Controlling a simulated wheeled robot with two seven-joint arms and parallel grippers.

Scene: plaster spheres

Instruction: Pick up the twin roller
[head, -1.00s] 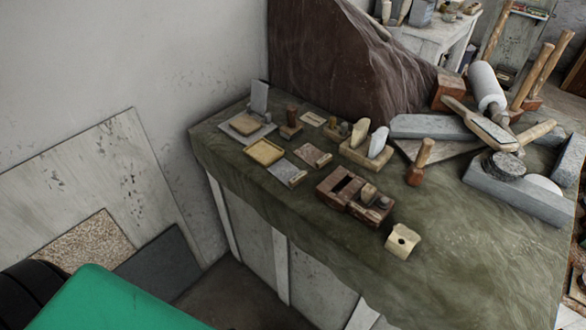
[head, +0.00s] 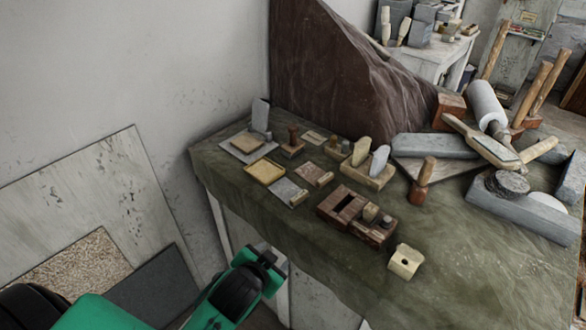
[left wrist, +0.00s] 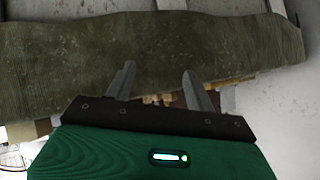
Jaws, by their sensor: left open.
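I cannot tell for sure which thing is the twin roller. A large white roller (head: 485,102) lies at the right of the bench among wooden-handled tools. A brown wooden box (head: 343,206) near the front edge holds small cylindrical pieces. My left gripper (left wrist: 158,80) is open and empty in the left wrist view, with two grey fingers apart. In the head view my left arm comes up from the bottom left. Its dark wrist is beside the bench's front edge, left of and lower than the box. My right gripper is not in view.
The bench has a green cloth (head: 445,240) with free room at front right. A pale holed block (head: 405,262) sits near the front edge. A wooden mallet (head: 422,182) stands behind it. A dark brown rock (head: 340,85) fills the back. Boards (head: 95,205) lean on the wall at left.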

